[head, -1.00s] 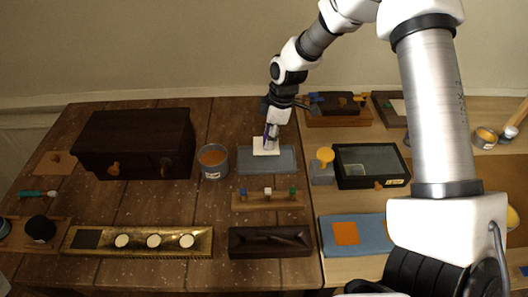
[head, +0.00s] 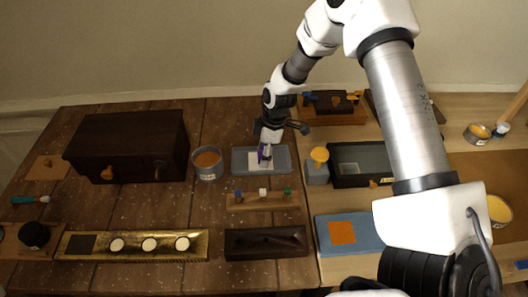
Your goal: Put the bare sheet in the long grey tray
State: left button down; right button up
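The bare sheet (head: 254,161) is a small white square. It shows over the left-middle part of the long grey tray (head: 280,165), within its outline; I cannot tell whether it touches the tray floor. My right gripper (head: 265,156) points down at the sheet's right side, its fingers close together with a bit of purple between them. It appears shut on the sheet, and hides part of it. My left gripper is not in view.
A grey tin (head: 207,172) of orange stuff stands left of the tray, beside a dark chest (head: 130,148). A peg rail (head: 262,205) lies in front. A grey block with a yellow knob (head: 318,160) stands close on the right.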

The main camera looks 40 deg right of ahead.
jog(key=shift+r, duration=0.35)
notch_tip(320, 180, up, 12)
jog(key=s+d, duration=0.1)
jog(key=d, duration=0.1)
jog(key=shift+f+b, duration=0.25)
jog(key=shift+b, duration=0.05)
jog(key=shift+s, duration=0.1)
